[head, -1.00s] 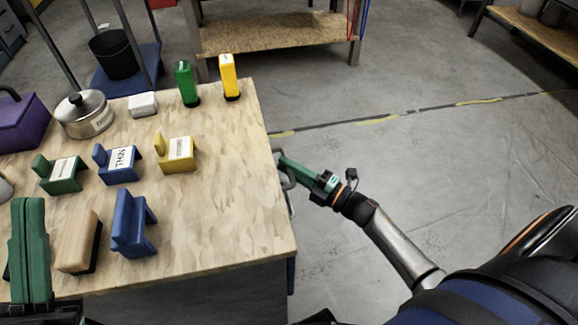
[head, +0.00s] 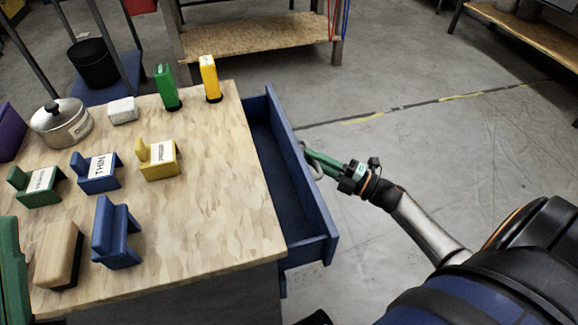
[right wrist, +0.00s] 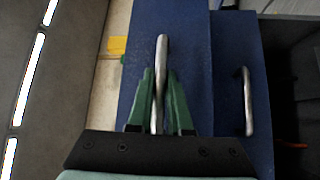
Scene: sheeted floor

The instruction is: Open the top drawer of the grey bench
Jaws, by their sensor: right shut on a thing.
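The grey bench has a wooden top (head: 215,200) and a blue top drawer (head: 312,190) that stands out from its right side. The drawer's inside shows and looks empty. My right gripper (head: 318,160) is at the drawer's front. In the right wrist view my right gripper (right wrist: 160,100) has its green fingers on both sides of the metal handle (right wrist: 161,60) and is shut on it. A second handle (right wrist: 247,100) shows to the right on another blue front.
A black bucket (head: 93,63) is behind the bench. The floor (head: 420,150) right of the drawer is clear.

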